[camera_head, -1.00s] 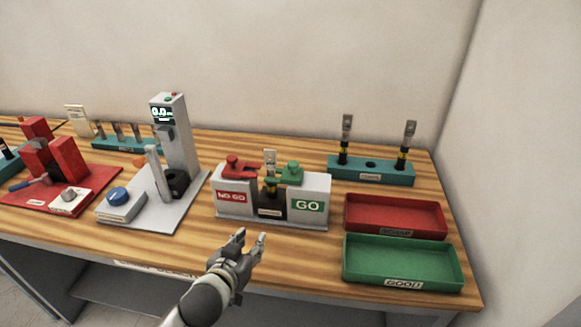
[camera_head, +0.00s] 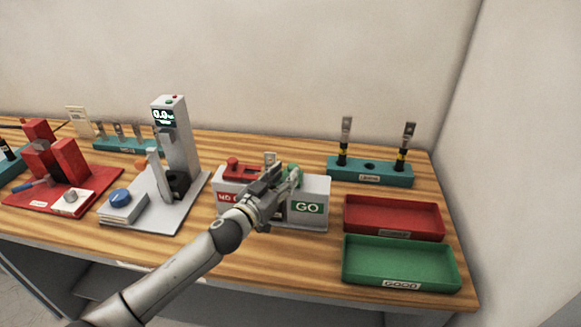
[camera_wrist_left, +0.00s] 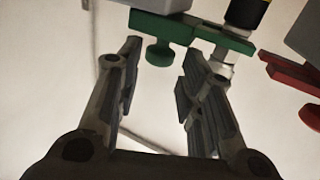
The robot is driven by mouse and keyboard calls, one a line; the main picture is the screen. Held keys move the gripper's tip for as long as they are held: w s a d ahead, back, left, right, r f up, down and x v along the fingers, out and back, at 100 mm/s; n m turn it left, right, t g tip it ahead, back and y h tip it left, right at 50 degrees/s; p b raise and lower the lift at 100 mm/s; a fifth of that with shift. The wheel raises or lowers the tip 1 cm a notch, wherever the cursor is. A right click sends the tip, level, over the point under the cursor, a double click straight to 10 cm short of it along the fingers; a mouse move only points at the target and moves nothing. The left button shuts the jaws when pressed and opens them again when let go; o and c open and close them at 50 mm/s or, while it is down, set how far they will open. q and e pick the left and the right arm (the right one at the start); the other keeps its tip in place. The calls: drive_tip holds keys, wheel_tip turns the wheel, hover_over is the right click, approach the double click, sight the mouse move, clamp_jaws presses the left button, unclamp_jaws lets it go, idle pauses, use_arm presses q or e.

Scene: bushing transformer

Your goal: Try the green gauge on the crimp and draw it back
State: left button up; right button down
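The green gauge (camera_wrist_left: 190,28) is a flat bar with a round knob (camera_wrist_left: 158,52) in the left wrist view. In the head view, part of its green (camera_head: 294,169) shows behind my left gripper (camera_head: 284,176) at the GO block. My left gripper (camera_wrist_left: 158,78) is open, its fingertips either side of the knob, with gaps visible. The crimped cable piece (camera_wrist_left: 246,12), black and yellow with a silver end, is by the bar's right end; I cannot tell if they touch. In the head view the gripper hides most of it, leaving its top (camera_head: 270,158). My right gripper is not in view.
The red NO GO gauge (camera_head: 240,169) sits on the left block and shows in the wrist view (camera_wrist_left: 292,75). A red tray (camera_head: 395,216) and a green tray (camera_head: 400,263) lie right. A teal rack (camera_head: 370,173) stands behind, and a grey tester (camera_head: 176,140) left.

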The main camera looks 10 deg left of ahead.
sight(291, 168)
use_arm(q)
drive_tip(key=shift+x, duration=1.8)
clamp_jaws()
drive_tip(key=shift+d, duration=0.1)
